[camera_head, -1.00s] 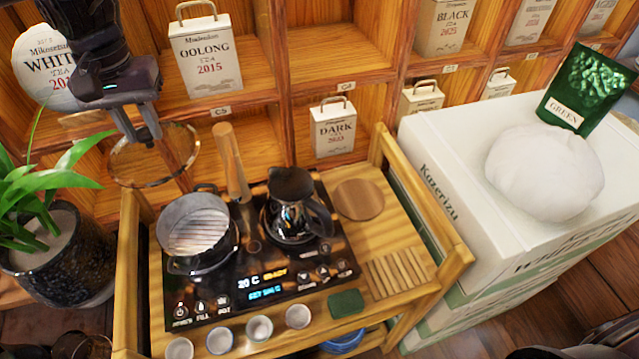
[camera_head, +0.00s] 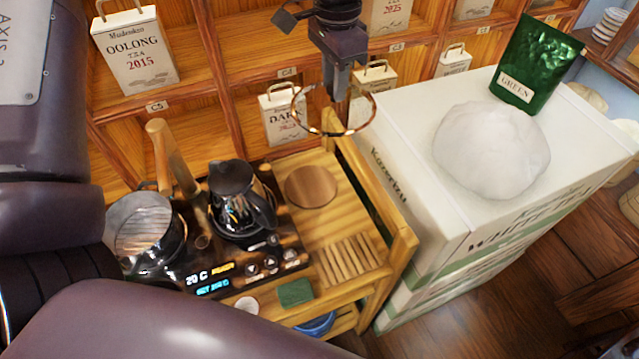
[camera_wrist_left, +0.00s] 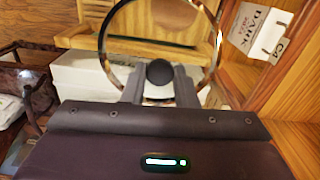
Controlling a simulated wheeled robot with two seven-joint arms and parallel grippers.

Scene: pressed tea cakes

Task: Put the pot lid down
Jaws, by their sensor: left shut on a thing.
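The pot lid (camera_head: 330,134) is a clear glass disc with a thin metal rim. My left gripper (camera_head: 338,92) is shut on it and holds it in the air, above the right back corner of the wooden stand (camera_head: 352,150) and in front of the shelf. In the left wrist view the lid's round black knob (camera_wrist_left: 159,72) sits between the two fingers, with the rim arching behind. The steel pot (camera_head: 143,228) stands uncovered on the black hob (camera_head: 250,265) at the left, well away from the lid. My right gripper is not in view.
A black kettle (camera_head: 238,195) stands on the hob. A round wooden coaster (camera_head: 311,187), a slatted patch (camera_head: 348,260) and a green block (camera_head: 295,292) lie to its right. White boxes (camera_head: 420,150) bear a white bundle (camera_head: 490,150). My arm covers the lower left.

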